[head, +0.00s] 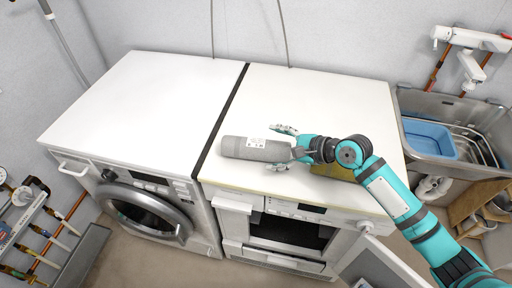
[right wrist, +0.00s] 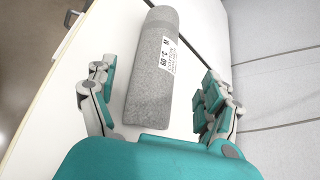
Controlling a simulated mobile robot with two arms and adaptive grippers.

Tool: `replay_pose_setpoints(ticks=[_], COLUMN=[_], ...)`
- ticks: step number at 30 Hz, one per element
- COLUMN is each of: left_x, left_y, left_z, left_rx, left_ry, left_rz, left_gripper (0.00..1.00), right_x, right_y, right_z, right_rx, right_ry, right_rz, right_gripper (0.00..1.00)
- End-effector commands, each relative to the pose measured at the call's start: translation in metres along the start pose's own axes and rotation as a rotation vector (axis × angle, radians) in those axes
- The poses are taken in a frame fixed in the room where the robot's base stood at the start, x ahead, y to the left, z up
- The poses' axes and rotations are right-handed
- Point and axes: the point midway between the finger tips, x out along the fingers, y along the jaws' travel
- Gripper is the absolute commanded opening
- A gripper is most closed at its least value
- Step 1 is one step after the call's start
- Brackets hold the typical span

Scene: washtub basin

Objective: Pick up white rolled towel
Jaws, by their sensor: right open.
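The rolled towel (head: 240,148) looks light grey, with a white printed label. It lies on its side on the white top of the right-hand machine, near the dark gap. My right gripper (head: 284,148) is open, with its fingers on either side of the towel's right end. In the right wrist view the towel (right wrist: 152,70) lies lengthwise ahead of the palm, between the spread fingers of the gripper (right wrist: 160,108), with a gap visible on each side. My left gripper is not in view.
The white washer top (head: 140,95) at left is bare. A yellowish item (head: 333,172) lies partly hidden under my right arm. A metal sink (head: 432,104) with a blue basin (head: 428,138) stands at right. A door (head: 378,262) hangs open below the right machine's front.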

Motion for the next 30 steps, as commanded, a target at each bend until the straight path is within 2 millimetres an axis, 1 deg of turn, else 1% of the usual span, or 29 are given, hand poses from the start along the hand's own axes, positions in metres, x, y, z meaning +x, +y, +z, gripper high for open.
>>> replay_pose_setpoints(ticks=[5, 8, 12, 15, 18, 23, 24, 25, 30], left_x=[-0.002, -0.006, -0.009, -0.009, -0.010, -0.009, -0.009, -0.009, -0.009], left_y=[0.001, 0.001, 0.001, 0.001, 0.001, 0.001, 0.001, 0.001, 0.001], left_z=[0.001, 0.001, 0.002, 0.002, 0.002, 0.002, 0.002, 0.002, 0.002], left_rx=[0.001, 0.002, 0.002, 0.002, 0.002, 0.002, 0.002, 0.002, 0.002], left_ry=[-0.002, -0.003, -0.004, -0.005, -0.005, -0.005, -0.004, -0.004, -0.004], left_rz=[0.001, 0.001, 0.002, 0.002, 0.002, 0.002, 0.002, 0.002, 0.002], left_gripper=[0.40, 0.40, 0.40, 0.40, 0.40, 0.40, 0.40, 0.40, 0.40], right_x=[0.011, 0.023, 0.045, 0.056, 0.060, 0.060, 0.059, 0.059, 0.059], right_y=[0.000, 0.001, 0.003, 0.003, 0.003, 0.004, 0.004, 0.004, 0.004], right_z=[0.001, 0.001, 0.000, 0.000, -0.001, -0.001, -0.001, -0.001, -0.001], right_rx=[0.000, 0.000, -0.001, -0.001, -0.001, -0.002, -0.002, -0.002, -0.001], right_ry=[-0.001, 0.000, -0.001, -0.001, 0.000, 0.000, 0.000, 0.000, 0.000], right_rz=[0.000, 0.001, 0.000, 0.000, 0.000, 0.000, 0.000, 0.000, 0.000], right_gripper=[0.84, 0.84, 0.84, 0.84, 0.84, 0.84, 0.83, 0.79, 0.57])
